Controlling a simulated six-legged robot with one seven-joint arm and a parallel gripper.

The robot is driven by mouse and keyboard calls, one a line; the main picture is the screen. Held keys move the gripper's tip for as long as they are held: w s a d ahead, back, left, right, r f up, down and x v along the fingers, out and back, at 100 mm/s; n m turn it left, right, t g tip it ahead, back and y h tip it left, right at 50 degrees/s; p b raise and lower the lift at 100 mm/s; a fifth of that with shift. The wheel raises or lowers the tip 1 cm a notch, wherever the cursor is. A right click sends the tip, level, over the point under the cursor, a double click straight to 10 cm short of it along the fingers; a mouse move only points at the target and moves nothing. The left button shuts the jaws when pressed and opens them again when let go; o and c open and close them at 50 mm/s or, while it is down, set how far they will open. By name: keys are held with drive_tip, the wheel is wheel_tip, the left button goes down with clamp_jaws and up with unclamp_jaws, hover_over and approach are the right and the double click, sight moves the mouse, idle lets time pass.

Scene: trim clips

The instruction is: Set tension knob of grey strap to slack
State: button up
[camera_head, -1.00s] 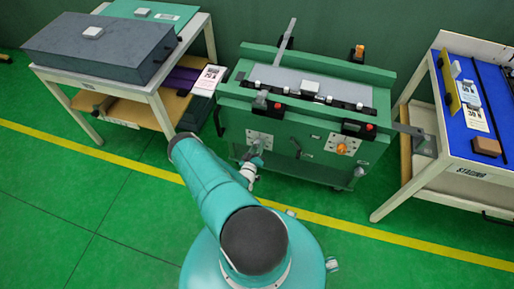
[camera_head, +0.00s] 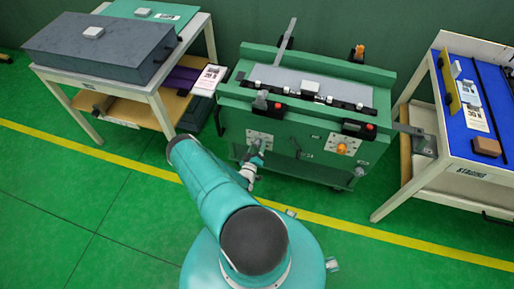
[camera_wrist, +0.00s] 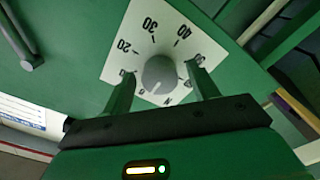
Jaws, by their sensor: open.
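A grey round knob (camera_wrist: 159,74) sits at the centre of a white square dial plate (camera_wrist: 150,30) with black numbers and tick marks; 20, 30 and 40 are readable. A small pale mark on the knob seems to point toward the plate's lower part, where the labels are partly hidden. My gripper (camera_wrist: 162,70) is open, with one finger on each side of the knob; I cannot tell whether they touch it. In the head view my gripper (camera_head: 254,148) is in front of the left dial plate (camera_head: 268,138) on the green machine's front and hides the knob.
An orange knob (camera_head: 341,149) sits on a second white plate to the right. A table with a grey block (camera_head: 95,55) stands left and a blue-topped bench (camera_head: 470,80) right. Green floor is clear in front.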

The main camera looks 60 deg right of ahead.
drive_tip(key=s+a, duration=0.2)
drive_tip(key=a, duration=1.1)
drive_tip(key=shift+a, duration=0.3)
